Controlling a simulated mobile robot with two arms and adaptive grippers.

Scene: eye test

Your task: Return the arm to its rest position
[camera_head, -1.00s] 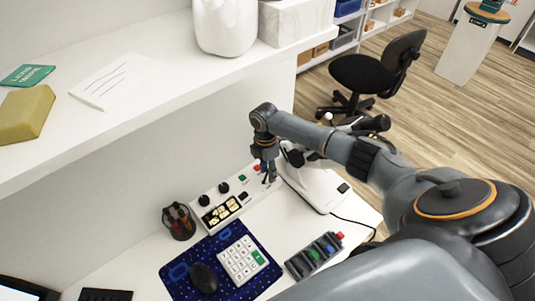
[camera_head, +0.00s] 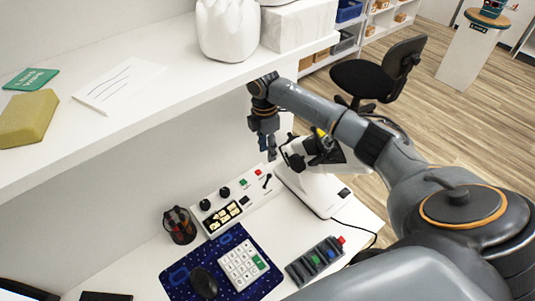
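My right arm reaches in from the lower right. Its gripper (camera_head: 267,148) hangs fingers down above the back of the desk, left of a white microscope-like device (camera_head: 318,190). The two fingertips show a small gap with nothing visible between them, so it looks open and empty. Below it, apart from it, lies a white control panel (camera_head: 252,203) with black knobs, lit yellow keys, green and red buttons and a small black lever (camera_head: 267,181). My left gripper is out of view.
A white shelf (camera_head: 150,105) overhangs the desk at left, bearing a white vase (camera_head: 228,30) and a yellow sponge-like block (camera_head: 27,118). On the desk are a pen cup (camera_head: 180,225), a keypad (camera_head: 243,263), a mouse (camera_head: 204,283) and a dark button box (camera_head: 315,260).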

